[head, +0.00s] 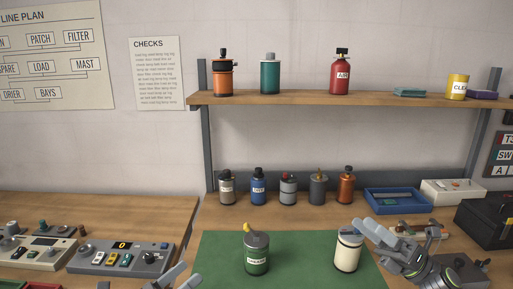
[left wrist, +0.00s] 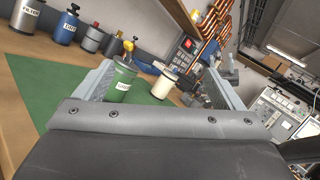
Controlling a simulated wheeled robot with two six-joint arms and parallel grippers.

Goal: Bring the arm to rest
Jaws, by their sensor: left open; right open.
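My left gripper (head: 184,276) shows only at the bottom edge of the head view, low at the front of the green mat (head: 215,250). In the left wrist view its two fingers (left wrist: 160,88) stand wide apart, with nothing held. A green labelled can (head: 257,258) with a yellow-grey top stands upright on the mat, and shows beyond the fingers in the left wrist view (left wrist: 121,85). My right gripper (head: 366,231) is open beside the top of a cream can (head: 347,255), which stands upright on the mat. I cannot tell whether they touch.
Several small cans, including a blue one (head: 258,187), line the bench behind the mat. A blue tray (head: 397,201) and a black case (head: 486,218) lie to the right. Control boxes (head: 120,258) fill the left bench. A wooden shelf (head: 300,98) hangs above.

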